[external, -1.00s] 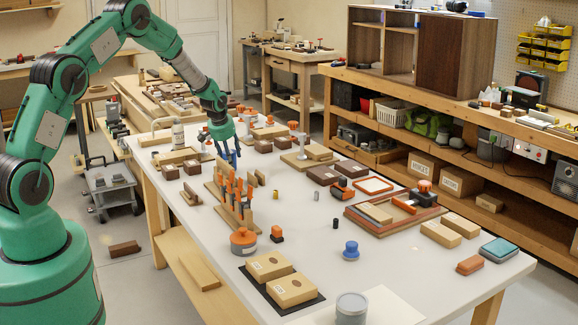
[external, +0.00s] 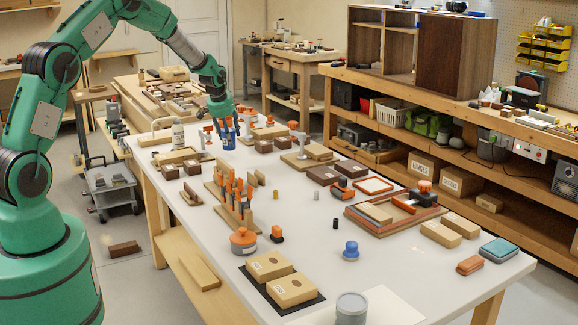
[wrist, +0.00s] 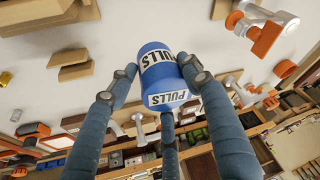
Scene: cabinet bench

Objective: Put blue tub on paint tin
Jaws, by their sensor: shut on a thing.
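My gripper (external: 221,122) is shut on the blue tub (external: 229,139), over the far left part of the bench. In the wrist view the tub (wrist: 160,68) has white labels reading PULLS, and the fingers of my gripper (wrist: 160,82) close around its sides. The tub appears raised, but its exact height above the bench is unclear. A grey lidded tin (external: 351,308), which looks like the paint tin, stands at the near edge of the bench, far from my gripper. Its top looks bare.
A wooden rack of orange-handled tools (external: 238,200) stands between my gripper and the near end. An orange-topped pot (external: 243,241), two boxes on a black mat (external: 280,278) and a blue knob-like piece (external: 351,250) lie nearer. The bench centre has clear room.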

